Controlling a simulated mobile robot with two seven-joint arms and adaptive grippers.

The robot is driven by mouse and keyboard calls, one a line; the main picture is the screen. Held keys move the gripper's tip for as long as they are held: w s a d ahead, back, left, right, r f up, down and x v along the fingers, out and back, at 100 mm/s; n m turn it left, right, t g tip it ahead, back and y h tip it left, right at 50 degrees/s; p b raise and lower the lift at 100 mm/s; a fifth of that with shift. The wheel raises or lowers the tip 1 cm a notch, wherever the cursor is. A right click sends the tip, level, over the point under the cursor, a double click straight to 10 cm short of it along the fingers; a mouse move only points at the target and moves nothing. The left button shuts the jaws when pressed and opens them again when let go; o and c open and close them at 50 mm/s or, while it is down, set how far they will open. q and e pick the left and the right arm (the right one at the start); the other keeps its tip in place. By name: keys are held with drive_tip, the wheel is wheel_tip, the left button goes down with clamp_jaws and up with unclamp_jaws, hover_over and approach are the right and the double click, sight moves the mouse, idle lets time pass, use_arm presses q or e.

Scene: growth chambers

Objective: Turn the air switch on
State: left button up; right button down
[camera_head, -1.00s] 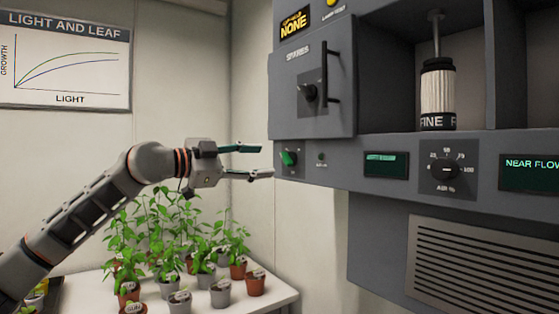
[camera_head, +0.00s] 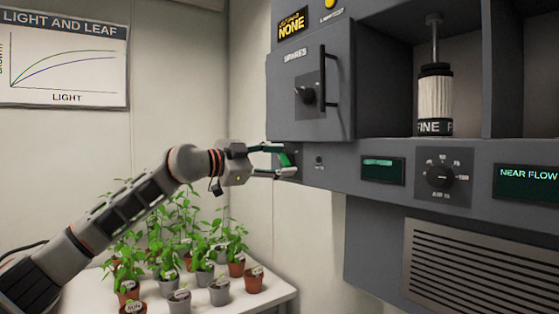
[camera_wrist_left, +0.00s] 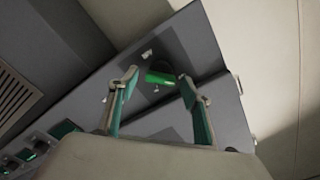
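The air switch is a green knob (camera_head: 284,160) at the left end of the grey panel, under the spares door. It is partly hidden behind my fingers in the head view. In the left wrist view the green switch (camera_wrist_left: 160,78) lies between and beyond the two fingertips. My left gripper (camera_head: 285,160) is open, its fingers on either side of the knob, close to the panel. It also shows open in the left wrist view (camera_wrist_left: 157,88). I cannot tell whether a finger touches the knob. My right gripper is not in view.
The spares door (camera_head: 311,90) with its handle juts out just above the switch. An air dial (camera_head: 440,175) and a small display (camera_head: 383,170) sit further right. Potted plants (camera_head: 200,250) stand on a white table (camera_head: 275,293) below my left arm.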

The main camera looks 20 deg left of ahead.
use_arm(q)
drive_tip(key=c, duration=1)
drive_tip(key=shift+m, duration=0.4)
drive_tip(key=m+b, duration=0.1)
drive_tip(key=m, duration=0.2)
drive_tip(key=shift+f+m, duration=0.1)
drive_tip(key=shift+m, duration=0.2)
drive_tip(key=m, duration=0.4)
drive_tip(key=shift+d+m, duration=0.1)
drive_tip(key=shift+m, duration=0.2)
drive_tip(key=m, duration=0.4)
drive_tip(key=shift+f+m, duration=0.15)
drive_tip(key=shift+m, duration=0.15)
drive_tip(key=m, duration=0.4)
drive_tip(key=shift+f, duration=0.1)
drive_tip(key=shift+m, duration=0.3)
